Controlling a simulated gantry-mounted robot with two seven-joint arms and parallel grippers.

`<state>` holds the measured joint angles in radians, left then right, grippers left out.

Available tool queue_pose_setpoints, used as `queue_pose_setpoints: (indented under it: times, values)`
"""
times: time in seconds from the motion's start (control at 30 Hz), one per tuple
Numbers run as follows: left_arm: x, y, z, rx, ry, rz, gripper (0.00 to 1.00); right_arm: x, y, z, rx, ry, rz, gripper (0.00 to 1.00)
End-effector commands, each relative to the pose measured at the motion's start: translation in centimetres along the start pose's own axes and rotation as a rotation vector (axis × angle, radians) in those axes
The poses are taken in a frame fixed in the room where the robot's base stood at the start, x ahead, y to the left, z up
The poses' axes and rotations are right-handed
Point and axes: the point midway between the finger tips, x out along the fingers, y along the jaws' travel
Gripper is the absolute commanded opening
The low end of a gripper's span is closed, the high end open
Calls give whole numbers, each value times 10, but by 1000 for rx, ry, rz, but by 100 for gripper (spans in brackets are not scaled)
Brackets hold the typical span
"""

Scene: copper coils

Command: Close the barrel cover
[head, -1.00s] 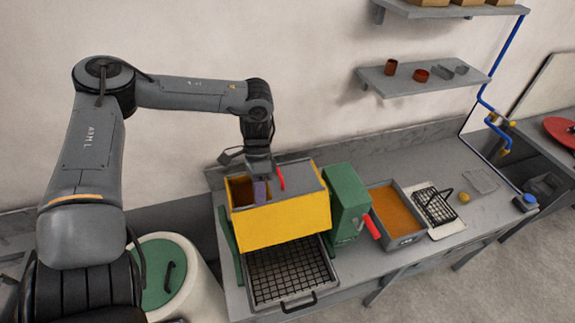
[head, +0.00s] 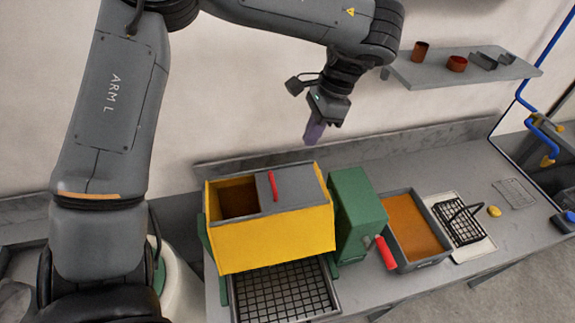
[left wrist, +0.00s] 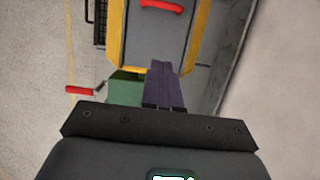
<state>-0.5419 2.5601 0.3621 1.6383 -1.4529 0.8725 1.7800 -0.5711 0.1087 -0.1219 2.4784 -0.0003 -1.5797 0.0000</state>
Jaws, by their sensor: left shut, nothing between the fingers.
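The yellow box-shaped barrel (head: 275,240) stands on the bench in the head view. Its grey sliding cover (head: 300,188) with a red handle (head: 272,186) lies over the right part of the top. The left part is open and shows a brown inside (head: 239,199). My left gripper (head: 314,133) is shut and empty, in the air above and behind the barrel's right end, apart from the cover. In the left wrist view the shut fingers (left wrist: 165,72) show below the cover (left wrist: 158,35) and its red handle (left wrist: 162,5). The right gripper is not in view.
A green housing (head: 357,215) with a red-handled crank (head: 386,253) stands right of the barrel. Beyond it are a tray of orange material (head: 441,240) and a wire basket (head: 462,222). A black mesh tray (head: 285,292) sits in front. A shelf (head: 440,72) hangs above.

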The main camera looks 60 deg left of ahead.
Motion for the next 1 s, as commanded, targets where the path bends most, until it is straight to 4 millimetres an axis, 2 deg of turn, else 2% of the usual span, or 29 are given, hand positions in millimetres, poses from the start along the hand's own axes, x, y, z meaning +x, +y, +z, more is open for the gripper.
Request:
queue_pose_setpoints:
  times: [0.2, 0.27, 0.63, 0.8, 1.0]
  values:
    - [27, 0, -1, 1, -1, -1, 0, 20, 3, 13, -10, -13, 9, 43]
    - [34, 0, 0, 1, -4, -1, 0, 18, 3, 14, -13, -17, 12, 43]
    - [100, 0, 1, 1, -5, 1, 0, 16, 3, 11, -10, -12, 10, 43]
    - [107, 0, 22, 1, -1, 2, 0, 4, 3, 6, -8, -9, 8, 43]
    - [114, 0, 33, 0, 0, 1, 0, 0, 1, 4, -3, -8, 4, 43]
